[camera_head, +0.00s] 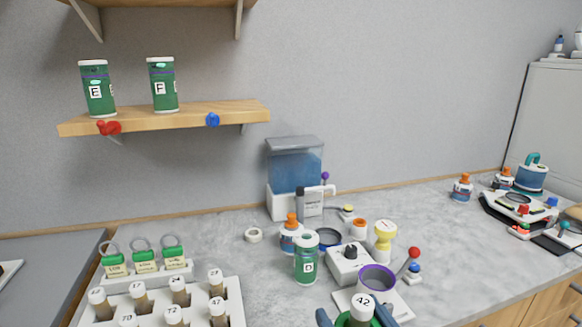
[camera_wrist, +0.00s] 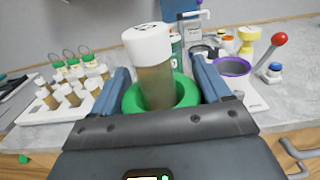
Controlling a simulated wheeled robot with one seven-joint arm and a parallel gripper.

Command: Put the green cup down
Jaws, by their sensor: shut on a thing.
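My gripper (camera_head: 352,315) is at the bottom edge of the head view, its two blue fingers closed around the green cup (camera_head: 343,321). In the wrist view the green cup (camera_wrist: 187,91) shows as a thick green rim between the fingers. A tube (camera_wrist: 155,84) with a white cap stands in the cup, tilted slightly. Its cap reads 42 in the head view (camera_head: 362,302). The cup's lower part is hidden by my gripper, and I cannot tell how high its base is above the counter.
A white rack (camera_head: 235,313) of capped tubes stands at left. A white device with a purple-rimmed ring (camera_head: 377,277) and a red-knobbed lever (camera_head: 413,252) are just beyond my gripper. A green jar (camera_head: 306,268) stands behind. Bare grey counter (camera_head: 450,275) lies to the right.

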